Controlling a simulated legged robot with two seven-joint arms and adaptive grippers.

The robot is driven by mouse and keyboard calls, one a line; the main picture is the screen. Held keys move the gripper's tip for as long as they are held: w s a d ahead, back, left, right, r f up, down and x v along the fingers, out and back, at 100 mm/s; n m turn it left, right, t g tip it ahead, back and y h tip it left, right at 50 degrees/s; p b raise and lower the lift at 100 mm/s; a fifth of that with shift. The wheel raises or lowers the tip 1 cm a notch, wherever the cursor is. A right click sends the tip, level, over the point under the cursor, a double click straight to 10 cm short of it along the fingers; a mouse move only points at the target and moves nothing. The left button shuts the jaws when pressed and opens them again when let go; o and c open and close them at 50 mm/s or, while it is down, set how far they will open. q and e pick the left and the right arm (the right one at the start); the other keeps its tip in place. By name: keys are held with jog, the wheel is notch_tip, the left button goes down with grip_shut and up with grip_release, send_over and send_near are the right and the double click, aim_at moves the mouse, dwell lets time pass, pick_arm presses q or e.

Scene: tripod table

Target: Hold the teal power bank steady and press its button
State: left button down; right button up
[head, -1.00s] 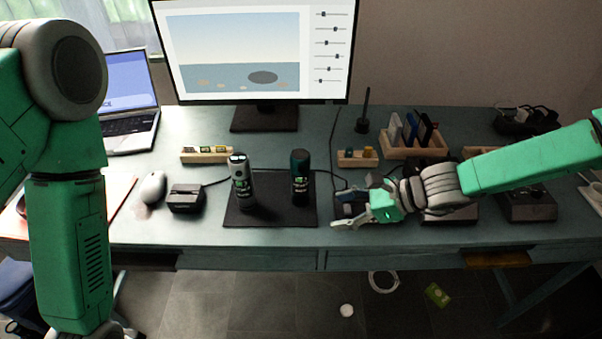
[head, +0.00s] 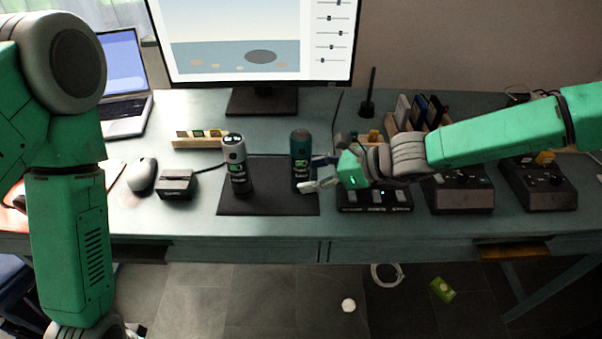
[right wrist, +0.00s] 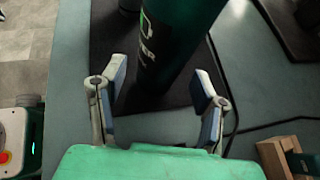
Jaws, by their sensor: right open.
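The teal power bank (head: 301,148) is a dark upright cylinder with a green mark, standing on the right part of a black mat (head: 268,203). Its button cannot be made out. My right gripper (head: 314,174) is open at its lower right side. In the right wrist view the power bank (right wrist: 178,40) rises just beyond and between the parted fingers (right wrist: 160,82), with a gap at the right finger; contact at the left is unclear. A similar pale grey power bank (head: 237,168) stands on the mat's left. My left arm hangs at the left, its gripper out of frame.
A black box (head: 177,184) and a mouse (head: 142,174) lie left of the mat. Black control boxes (head: 460,195) stand to the right, partly under my right arm. A monitor (head: 262,100) stands behind. The strip along the desk's front edge is clear.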

jog(key=shift+b+x, duration=0.3)
jog(key=shift+x, duration=0.6)
jog(key=c, duration=0.8)
dwell(0.4)
